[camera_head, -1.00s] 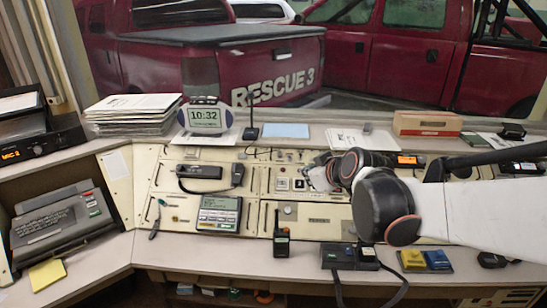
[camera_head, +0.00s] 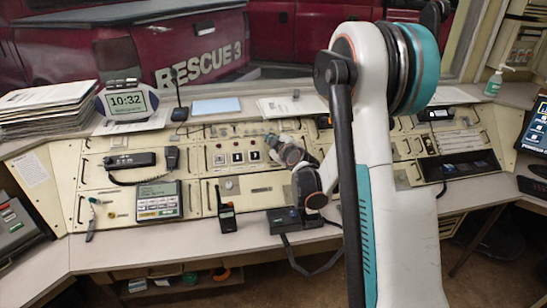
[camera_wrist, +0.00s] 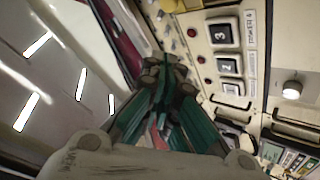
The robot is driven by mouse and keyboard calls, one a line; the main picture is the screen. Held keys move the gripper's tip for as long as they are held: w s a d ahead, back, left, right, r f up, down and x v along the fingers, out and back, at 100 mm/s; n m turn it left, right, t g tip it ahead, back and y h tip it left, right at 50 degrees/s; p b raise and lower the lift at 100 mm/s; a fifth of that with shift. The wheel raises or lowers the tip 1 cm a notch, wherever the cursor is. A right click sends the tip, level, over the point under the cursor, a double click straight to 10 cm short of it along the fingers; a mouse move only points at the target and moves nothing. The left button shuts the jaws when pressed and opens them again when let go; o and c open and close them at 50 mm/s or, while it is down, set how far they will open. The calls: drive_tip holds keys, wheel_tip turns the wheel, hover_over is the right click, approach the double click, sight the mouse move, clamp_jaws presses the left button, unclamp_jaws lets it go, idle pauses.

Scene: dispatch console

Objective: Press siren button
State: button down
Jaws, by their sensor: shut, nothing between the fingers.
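The console panel shows a row of three square push-buttons (camera_head: 237,157), with small red lamps or buttons above them. In the wrist view, the squares (camera_wrist: 229,66) carry numbers, with 2 and 3 readable, and red round parts (camera_wrist: 202,59) sit beside them. I cannot read a siren label on any button. My gripper (camera_wrist: 165,68) is shut and empty, its green fingers pressed together, left of the numbered row in the wrist view. In the head view, my gripper (camera_head: 272,142) is just right of the row, above the panel; contact cannot be told.
A clock (camera_head: 126,102) and paper stacks (camera_head: 47,105) line the back ledge. My arm covers the panel's right middle.

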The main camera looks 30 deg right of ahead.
drive_tip(key=shift+w+d+f+h, duration=0.15)
drive_tip(key=shift+d+f+h, duration=0.05)
drive_tip(key=shift+d+f, duration=0.35)
drive_tip(key=shift+w+d+f+h, duration=0.15)
drive_tip(key=shift+d+f+h, duration=0.05)
drive_tip(key=shift+d+f, duration=0.35)
drive_tip(key=w+f+b, duration=0.1)
drive_tip(key=f, duration=0.1)
drive_tip(key=w+f+b, duration=0.1)
drive_tip(key=f, duration=0.1)
drive_tip(key=w+d+f+b, duration=0.1)
drive_tip(key=f, duration=0.1)
drive_tip(key=shift+w+f+b, duration=0.2)
drive_tip(key=shift+w+b, duration=0.1)
drive_tip(key=shift+w, duration=0.1)
drive_tip(key=shift+w+d+f+b, duration=0.15)
drive_tip(key=shift+w+f+b, duration=0.25)
drive_tip(key=shift+f, duration=0.1)
idle(0.5)
